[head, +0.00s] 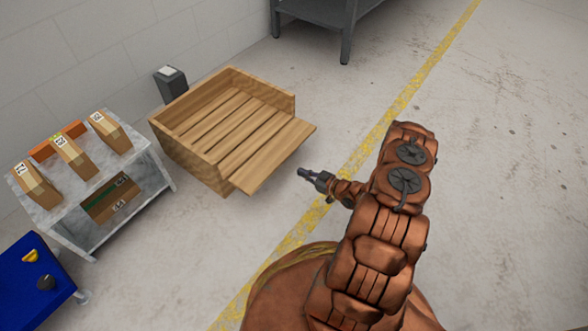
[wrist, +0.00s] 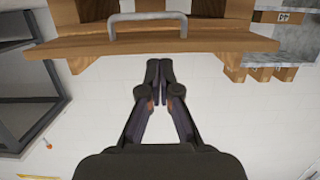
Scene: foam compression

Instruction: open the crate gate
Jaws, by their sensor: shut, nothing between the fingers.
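The wooden crate (head: 205,165) stands on the floor left of my arm. Its gate (head: 272,155), a plank panel on the side facing my gripper, is folded outward and lies roughly level with the slatted inside. In the wrist view, the gate (wrist: 150,46) shows nearly edge-on, with a grey metal bar handle (wrist: 148,17) on its outer face; the head view hides this handle. My gripper (head: 303,172) is shut and empty, just off the gate's outer edge. In the wrist view, the fingertips (wrist: 159,64) sit close to that edge, seemingly without touching it.
A grey table (head: 57,216) with several cardboard boxes stands left of the crate. A blue surface (head: 35,285) is at lower left. A dark bin (head: 171,85) is behind the crate. A grey workbench (head: 345,30) stands at the back. The floor to the right is clear.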

